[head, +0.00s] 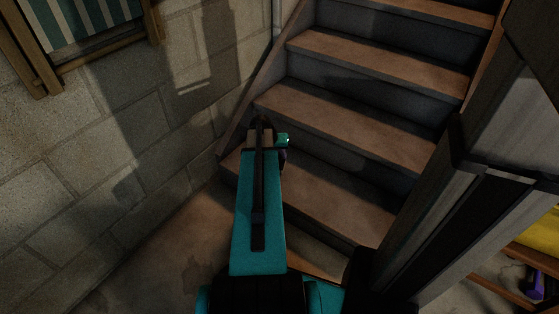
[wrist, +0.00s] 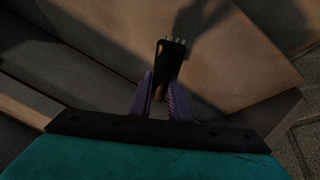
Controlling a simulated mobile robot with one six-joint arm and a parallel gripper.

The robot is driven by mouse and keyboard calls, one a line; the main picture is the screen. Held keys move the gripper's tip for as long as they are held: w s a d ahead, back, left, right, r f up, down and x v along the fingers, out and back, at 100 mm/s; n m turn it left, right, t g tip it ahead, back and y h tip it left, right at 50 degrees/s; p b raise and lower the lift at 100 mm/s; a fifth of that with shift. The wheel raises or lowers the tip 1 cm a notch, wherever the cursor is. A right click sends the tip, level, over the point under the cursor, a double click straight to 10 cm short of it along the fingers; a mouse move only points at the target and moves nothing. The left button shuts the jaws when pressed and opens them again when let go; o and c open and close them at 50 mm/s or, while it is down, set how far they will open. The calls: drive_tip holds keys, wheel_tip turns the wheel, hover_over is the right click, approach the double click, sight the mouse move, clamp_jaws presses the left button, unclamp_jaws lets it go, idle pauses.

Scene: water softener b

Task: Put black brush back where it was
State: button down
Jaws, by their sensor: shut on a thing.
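In the wrist view, my gripper (wrist: 160,92) has two purple fingers, shut on the black brush (wrist: 170,60). The brush sticks out beyond the fingertips. Small pale tips show at its far end. Behind it in that view are brown stair treads with a dark shadow across them. In the head view, my teal arm reaches toward the lower left side of the stairs. The brush and the fingers cannot be made out there, as my own arm covers that spot.
Wooden stairs (head: 350,128) with brown treads rise at the centre and right. A grey block wall (head: 120,190) stands at the left, with a framed striped panel (head: 85,25) high on it. A yellow thing (head: 541,235) and a purple thing (head: 537,281) show at the lower right.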

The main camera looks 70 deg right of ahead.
drive_tip(key=shift+w+d, duration=0.15)
drive_tip(key=shift+d, duration=0.25)
drive_tip(key=shift+f, duration=0.1)
drive_tip(key=shift+f+b, duration=1)
drive_tip(key=shift+f, duration=0.7)
drive_tip(key=c, duration=1.7)
unclamp_jaws()
drive_tip(key=shift+f, duration=0.1)
drive_tip(key=shift+o, duration=0.2)
drive_tip(key=p+v, duration=0.4)
drive_tip(key=v, duration=0.8)
